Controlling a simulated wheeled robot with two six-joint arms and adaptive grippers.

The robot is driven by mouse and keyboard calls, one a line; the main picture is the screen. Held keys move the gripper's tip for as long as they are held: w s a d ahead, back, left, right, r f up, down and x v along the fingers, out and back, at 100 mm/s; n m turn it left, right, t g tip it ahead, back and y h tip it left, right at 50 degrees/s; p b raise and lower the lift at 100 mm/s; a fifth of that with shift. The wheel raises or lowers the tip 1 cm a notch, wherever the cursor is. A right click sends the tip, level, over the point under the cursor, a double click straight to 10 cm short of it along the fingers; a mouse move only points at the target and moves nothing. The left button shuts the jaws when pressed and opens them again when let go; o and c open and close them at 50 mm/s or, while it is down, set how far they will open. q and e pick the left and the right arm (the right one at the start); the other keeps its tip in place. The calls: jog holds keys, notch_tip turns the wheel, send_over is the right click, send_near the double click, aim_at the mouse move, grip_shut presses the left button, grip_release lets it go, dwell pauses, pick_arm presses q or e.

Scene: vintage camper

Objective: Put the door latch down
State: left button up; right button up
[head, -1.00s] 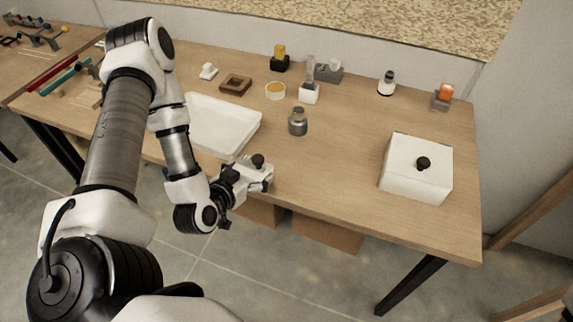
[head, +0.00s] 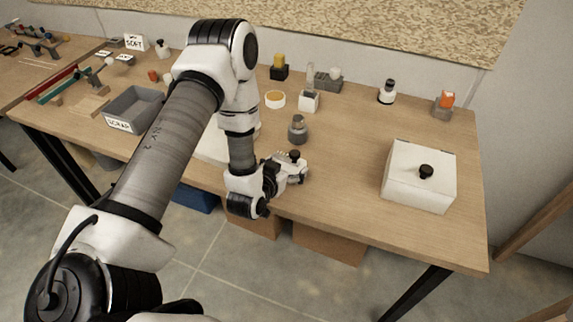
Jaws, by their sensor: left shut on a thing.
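My left gripper (head: 300,168) is in the head view above the front edge of the workbench. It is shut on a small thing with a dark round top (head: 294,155). The fingers hide most of that thing, so I cannot tell for sure that it is the door latch. A grey metal pot-like piece (head: 298,132) stands on the bench just behind the gripper, apart from it. My right gripper is not in view.
A white box with a black knob (head: 403,180) stands to the right on the wooden bench (head: 345,150). A white tray (head: 208,148) is partly behind my arm, and a grey bin marked scrap (head: 120,124) stands left. The bench between gripper and box is clear.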

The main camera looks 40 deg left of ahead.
pick_arm(q)
jog(key=shift+f, duration=0.1)
jog(key=o, duration=1.1)
jog(key=shift+f, duration=0.15)
